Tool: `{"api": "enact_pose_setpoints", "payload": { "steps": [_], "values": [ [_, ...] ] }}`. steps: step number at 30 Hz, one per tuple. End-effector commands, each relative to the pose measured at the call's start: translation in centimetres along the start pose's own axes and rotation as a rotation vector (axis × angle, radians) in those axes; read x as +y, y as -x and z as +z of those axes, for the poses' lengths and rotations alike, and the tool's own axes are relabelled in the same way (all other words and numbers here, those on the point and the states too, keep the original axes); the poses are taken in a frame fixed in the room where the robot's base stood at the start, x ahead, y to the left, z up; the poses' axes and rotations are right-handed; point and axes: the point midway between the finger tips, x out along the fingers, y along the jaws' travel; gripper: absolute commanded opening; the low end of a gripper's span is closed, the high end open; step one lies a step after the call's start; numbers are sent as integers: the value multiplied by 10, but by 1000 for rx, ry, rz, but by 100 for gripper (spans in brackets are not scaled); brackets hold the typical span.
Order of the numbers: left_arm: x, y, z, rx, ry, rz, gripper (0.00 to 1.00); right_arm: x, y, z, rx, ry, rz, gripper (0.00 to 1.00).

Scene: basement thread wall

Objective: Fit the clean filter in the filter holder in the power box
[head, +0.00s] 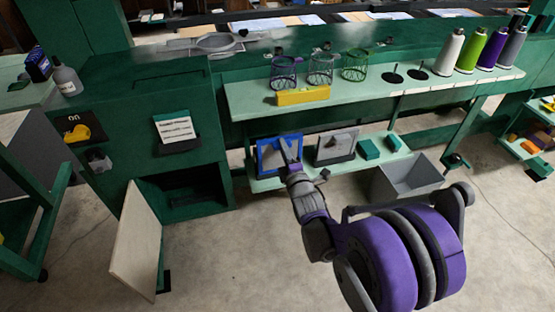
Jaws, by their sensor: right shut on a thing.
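A blue-framed filter (267,160) stands upright on the low pale shelf under the counter. My right gripper (284,146) is at its upper right part and shut on it; my fingers hide part of the frame. A dark-framed filter (336,147) with a greyish middle stands just to the right. The green power box (160,110) is at the left. Its low compartment (184,195) is open and dark inside, so I cannot make out the filter holder. A pale door panel (137,241) hangs open in front of it. My left gripper is not in view.
Teal blocks (368,149) lie further right on the low shelf. A grey bin (408,180) stands on the floor. The upper shelf (250,101) holds wire baskets, a yellow box (302,96) and thread cones (447,51). The floor before the box is clear apart from the door.

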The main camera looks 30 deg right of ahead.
Motion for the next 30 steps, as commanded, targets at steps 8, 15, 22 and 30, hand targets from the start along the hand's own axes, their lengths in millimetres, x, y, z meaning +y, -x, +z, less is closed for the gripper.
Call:
{"api": "enact_pose_setpoints", "payload": {
  "steps": [8, 15, 22, 30],
  "values": [
    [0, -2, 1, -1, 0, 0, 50, 0, 29, 0, 0, 0, 0, 0],
    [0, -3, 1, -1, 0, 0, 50, 0, 53, 0, 0, 0, 0, 0],
    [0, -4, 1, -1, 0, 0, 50, 0, 76, 0, 0, 1, 1, 0],
    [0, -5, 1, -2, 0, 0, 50, 0, 103, 0, 0, 1, 1, 0]
  ]
}}
